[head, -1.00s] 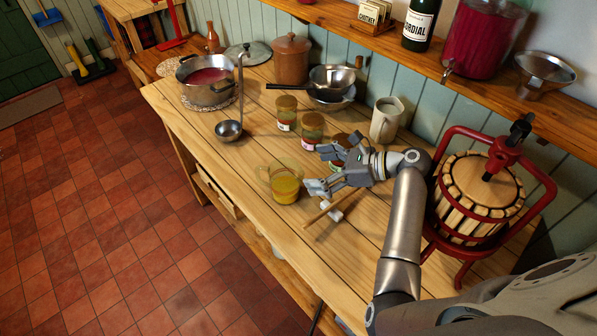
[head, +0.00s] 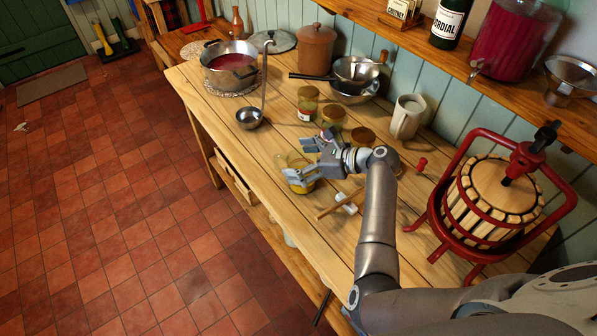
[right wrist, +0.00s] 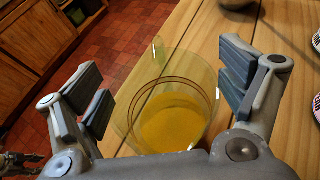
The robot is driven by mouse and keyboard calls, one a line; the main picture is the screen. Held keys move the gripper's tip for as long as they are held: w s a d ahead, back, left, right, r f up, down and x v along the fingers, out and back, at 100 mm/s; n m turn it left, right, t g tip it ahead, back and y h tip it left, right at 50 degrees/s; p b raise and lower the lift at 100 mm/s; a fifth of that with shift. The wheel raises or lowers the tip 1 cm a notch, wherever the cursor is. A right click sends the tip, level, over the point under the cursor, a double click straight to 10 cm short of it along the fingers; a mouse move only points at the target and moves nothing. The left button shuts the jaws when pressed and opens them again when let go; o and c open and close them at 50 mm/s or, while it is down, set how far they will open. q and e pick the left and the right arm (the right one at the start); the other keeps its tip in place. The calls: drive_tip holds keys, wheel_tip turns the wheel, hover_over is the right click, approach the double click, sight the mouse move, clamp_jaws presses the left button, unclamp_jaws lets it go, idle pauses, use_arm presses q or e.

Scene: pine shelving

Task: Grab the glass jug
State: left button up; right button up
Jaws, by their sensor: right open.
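The glass jug (head: 298,184) stands upright on the wooden table near its front edge, with yellow-orange liquid inside. In the head view my right gripper (head: 298,160) is at the jug and covers part of it. In the right wrist view the jug (right wrist: 172,112) shows between the two open fingers of my right gripper (right wrist: 168,85). There is a visible gap to the left finger; the right finger is close to the rim, and I cannot tell if it touches.
Several lidded jars (head: 333,114) stand just behind my right gripper. A ladle (head: 250,118) and a pot (head: 229,66) are to the left. A wooden-handled tool (head: 345,203) lies to the right, before a red fruit press (head: 490,195). A cream mug (head: 406,117) stands behind.

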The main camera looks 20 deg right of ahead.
drive_tip(key=c, duration=1.8)
drive_tip(key=shift+c, duration=0.2)
drive_tip(key=shift+r, duration=0.2)
